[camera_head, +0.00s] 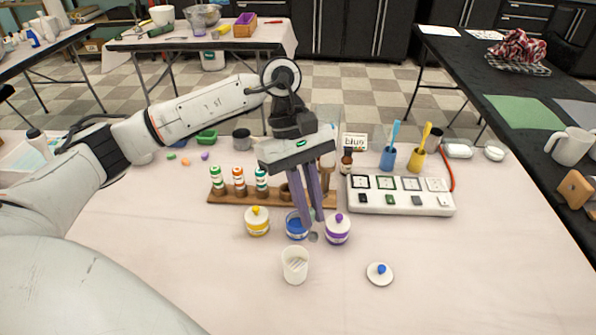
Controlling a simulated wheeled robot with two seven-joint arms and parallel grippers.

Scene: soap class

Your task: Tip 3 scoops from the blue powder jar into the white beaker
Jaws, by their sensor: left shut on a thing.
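The blue powder jar (296,231) stands open on the pink-white table, with blue powder showing in its mouth. Its white lid with a blue knob (380,274) lies apart at the front right. The white beaker (295,266) stands upright in front of the jar. My left gripper (312,223) points down at the right edge of the jar, its fingers covering part of it. It is shut on a small scoop, whose grey round bowl (313,237) shows just below the fingertips. I cannot tell whether powder is in the bowl. My right gripper is not in view.
A yellow-knobbed jar (257,221) and a purple-knobbed jar (338,229) flank the blue jar closely. Behind are a wooden rack (230,199) of bottles, a white panel (400,206), and blue (387,158) and yellow (417,160) cups. The table front is mostly clear.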

